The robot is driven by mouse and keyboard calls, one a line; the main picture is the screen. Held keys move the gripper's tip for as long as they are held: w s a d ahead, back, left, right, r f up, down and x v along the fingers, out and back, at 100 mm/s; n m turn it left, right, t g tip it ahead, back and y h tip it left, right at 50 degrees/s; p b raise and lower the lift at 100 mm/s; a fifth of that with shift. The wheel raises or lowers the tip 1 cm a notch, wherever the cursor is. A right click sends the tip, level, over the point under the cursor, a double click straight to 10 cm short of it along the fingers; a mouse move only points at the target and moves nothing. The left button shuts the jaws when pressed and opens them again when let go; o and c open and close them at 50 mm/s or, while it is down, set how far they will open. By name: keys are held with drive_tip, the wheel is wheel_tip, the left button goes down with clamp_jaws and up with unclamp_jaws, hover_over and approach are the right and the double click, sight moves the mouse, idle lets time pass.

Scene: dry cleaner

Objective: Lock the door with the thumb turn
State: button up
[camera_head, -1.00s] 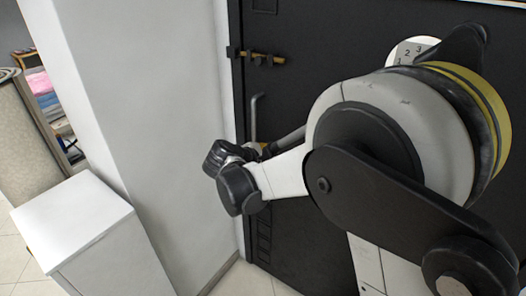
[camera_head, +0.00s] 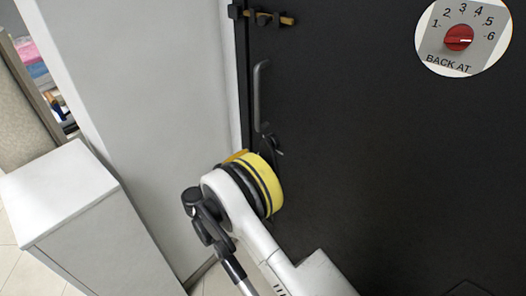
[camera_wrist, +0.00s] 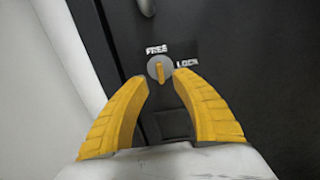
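The thumb turn (camera_wrist: 159,70) is a round grey plate with an upright yellow tab on the dark door (camera_head: 390,150). The word FREE stands above it and LOCK to its right in the wrist view; the tab is upright, in line with FREE rather than LOCK. My gripper (camera_wrist: 161,79) is open, its two yellow fingers spread to the left and right of the thumb turn. The fingertips are apart from the tab; their exact depth to the door is unclear. In the head view my arm hides most of the gripper and I cannot make out the thumb turn.
A vertical bar handle (camera_head: 258,95) is on the door above the lock area, with a sliding bolt (camera_head: 268,18) higher up. A round sign with a red dial (camera_head: 459,38) is at upper right. A white wall (camera_head: 150,100) and white cabinet (camera_head: 65,195) stand left.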

sight(262, 149)
drive_tip(key=b+x, duration=0.1)
drive_tip(key=x, duration=0.5)
drive_tip(key=shift+w+b, duration=0.1)
drive_tip(key=shift+b, duration=0.2)
clamp_jaws()
